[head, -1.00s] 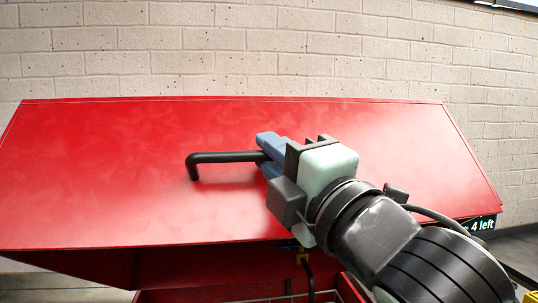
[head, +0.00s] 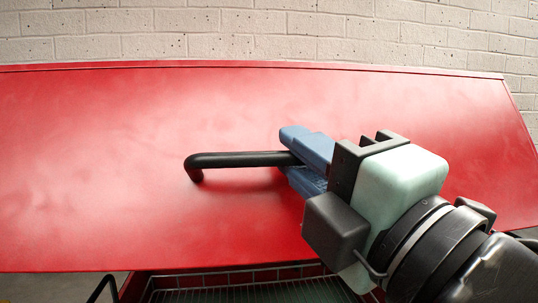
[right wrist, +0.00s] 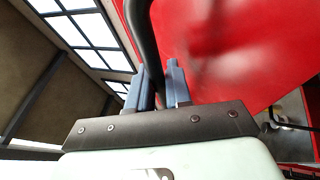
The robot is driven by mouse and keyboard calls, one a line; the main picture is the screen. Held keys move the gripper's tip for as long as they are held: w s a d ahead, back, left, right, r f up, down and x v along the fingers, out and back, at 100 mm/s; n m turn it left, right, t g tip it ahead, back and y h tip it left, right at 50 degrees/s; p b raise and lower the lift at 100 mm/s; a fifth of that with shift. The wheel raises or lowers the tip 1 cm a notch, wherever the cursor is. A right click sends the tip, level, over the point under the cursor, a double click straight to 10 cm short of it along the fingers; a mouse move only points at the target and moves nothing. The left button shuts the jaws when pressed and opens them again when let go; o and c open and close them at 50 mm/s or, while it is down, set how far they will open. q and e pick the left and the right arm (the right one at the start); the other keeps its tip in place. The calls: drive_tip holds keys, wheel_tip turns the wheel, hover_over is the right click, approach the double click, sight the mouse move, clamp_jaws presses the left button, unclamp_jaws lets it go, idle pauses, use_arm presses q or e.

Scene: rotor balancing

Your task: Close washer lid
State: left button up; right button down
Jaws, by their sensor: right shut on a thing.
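The red washer lid (head: 120,215) fills most of the head view, tilted and raised above the red washer body. Its black bar handle (head: 235,159) stands out from the lid's face. My right gripper (head: 305,162) is shut on the right end of this handle with its blue fingers. In the right wrist view the black handle (right wrist: 145,40) passes between the two fingers (right wrist: 160,88), with the red lid (right wrist: 230,45) behind. My left gripper is not in view.
Below the lid's lower edge a wire basket or rack (head: 240,285) shows inside the washer opening. A pale block wall (head: 270,30) stands behind the lid. The right wrist view shows windows (right wrist: 95,35) at upper left.

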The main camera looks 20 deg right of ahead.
drive_tip(key=c, duration=1.1)
unclamp_jaws()
drive_tip(key=shift+w, duration=0.15)
drive_tip(key=v, duration=1.3)
drive_tip(key=shift+s, duration=0.25)
